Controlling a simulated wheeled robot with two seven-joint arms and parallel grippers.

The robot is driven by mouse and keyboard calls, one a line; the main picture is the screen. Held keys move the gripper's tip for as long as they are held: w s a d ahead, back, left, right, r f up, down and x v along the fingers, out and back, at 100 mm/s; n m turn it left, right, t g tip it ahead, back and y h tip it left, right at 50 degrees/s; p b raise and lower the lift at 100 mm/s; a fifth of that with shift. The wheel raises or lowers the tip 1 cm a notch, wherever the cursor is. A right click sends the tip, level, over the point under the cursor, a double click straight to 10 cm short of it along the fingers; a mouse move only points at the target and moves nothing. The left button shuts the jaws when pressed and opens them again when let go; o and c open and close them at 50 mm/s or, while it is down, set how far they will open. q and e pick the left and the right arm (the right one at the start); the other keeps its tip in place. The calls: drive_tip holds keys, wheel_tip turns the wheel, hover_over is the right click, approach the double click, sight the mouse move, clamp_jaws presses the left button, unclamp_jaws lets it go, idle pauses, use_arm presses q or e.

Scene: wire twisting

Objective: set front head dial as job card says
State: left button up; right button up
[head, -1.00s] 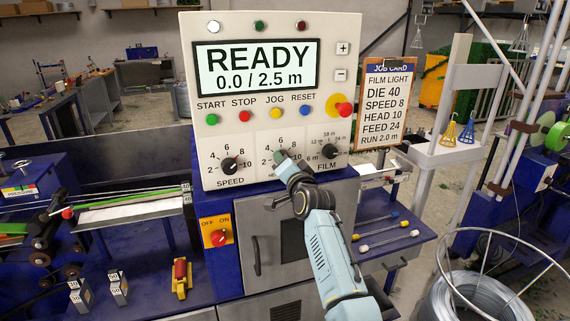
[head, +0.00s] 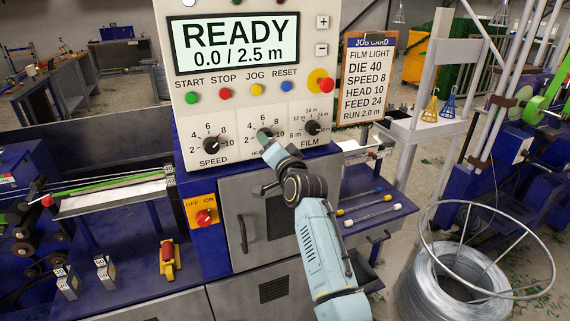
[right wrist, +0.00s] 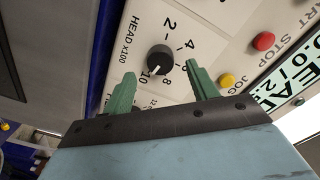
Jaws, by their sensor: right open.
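The head dial, a black knob (right wrist: 160,58) labelled HEAD x100, shows in the right wrist view. Its white mark appears to lie near the 10, though it is small. My right gripper (right wrist: 161,88) is open, with its green fingers apart on either side below the knob; I cannot tell whether they touch it. In the head view my right gripper (head: 265,136) is at the panel (head: 245,108) and hides most of this dial. The job card (head: 367,80) reads DIE 40, SPEED 8, HEAD 10, FEED 24. My left gripper is not in view.
The speed dial (head: 216,143) is left of my gripper and the film dial (head: 312,128) is right of it. Coloured buttons (head: 226,93) sit above. A red knob (head: 326,86) sticks out at the panel's right. A wire coil (head: 450,285) stands at the lower right.

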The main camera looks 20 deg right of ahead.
drive_tip(key=s, duration=0.9)
drive_tip(key=shift+s+d+b, duration=0.15)
drive_tip(key=shift+s+b, duration=0.15)
drive_tip(key=shift+b, duration=0.05)
